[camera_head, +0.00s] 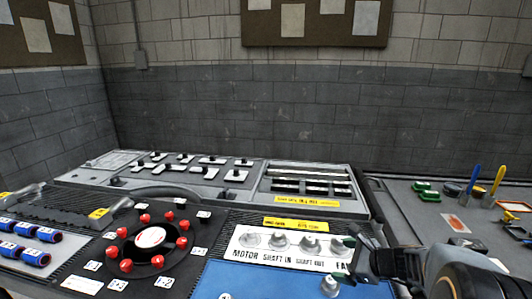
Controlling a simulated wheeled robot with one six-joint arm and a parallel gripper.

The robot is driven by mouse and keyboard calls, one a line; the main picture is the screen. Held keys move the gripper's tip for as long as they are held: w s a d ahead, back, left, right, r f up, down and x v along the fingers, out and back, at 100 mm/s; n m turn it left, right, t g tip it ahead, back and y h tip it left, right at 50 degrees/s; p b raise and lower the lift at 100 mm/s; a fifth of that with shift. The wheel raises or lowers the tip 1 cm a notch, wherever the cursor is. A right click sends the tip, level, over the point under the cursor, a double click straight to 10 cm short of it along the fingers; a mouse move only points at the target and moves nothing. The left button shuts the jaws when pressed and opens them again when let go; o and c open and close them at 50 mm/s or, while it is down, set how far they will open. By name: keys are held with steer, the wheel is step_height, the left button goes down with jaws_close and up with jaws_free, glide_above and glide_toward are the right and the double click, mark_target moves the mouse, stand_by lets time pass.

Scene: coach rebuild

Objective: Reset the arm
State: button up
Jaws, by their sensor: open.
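My gripper (345,262) is at the lower right, in front of the right end of a white label plate (290,247) that reads "MOTOR SHAFT IN SHAFT OUT FA…". Its fingers are apart, with nothing visible between them. My arm reaches in from the lower right corner and hides the end of the plate's lettering. Several round metal knobs or studs stand on the plate. A blue panel (255,282) lies just below it.
A black disc (120,245) with several red knobs is at left centre, beside blue cylinders (38,258). A control panel (120,160) with switches stands behind. On the right, a grey bench top (410,200) holds green parts (424,187) and blue and yellow-handled tools (497,182).

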steer(key=s+a+r+n+g+h+p, duration=0.2)
steer(key=s+n, duration=0.5)
steer(key=n, duration=0.4)
steer(key=s+a+r+n+g+h+p, duration=0.2)
steer(key=s+a+r+n+h, duration=0.3)
steer(key=s+n, duration=0.3)
steer(key=n, duration=0.3)
steer(key=shift+a+r+n+g+p, duration=0.2)
steer(key=shift+a+n+g+p, duration=0.05)
steer(key=shift+n+g+p, duration=0.05)
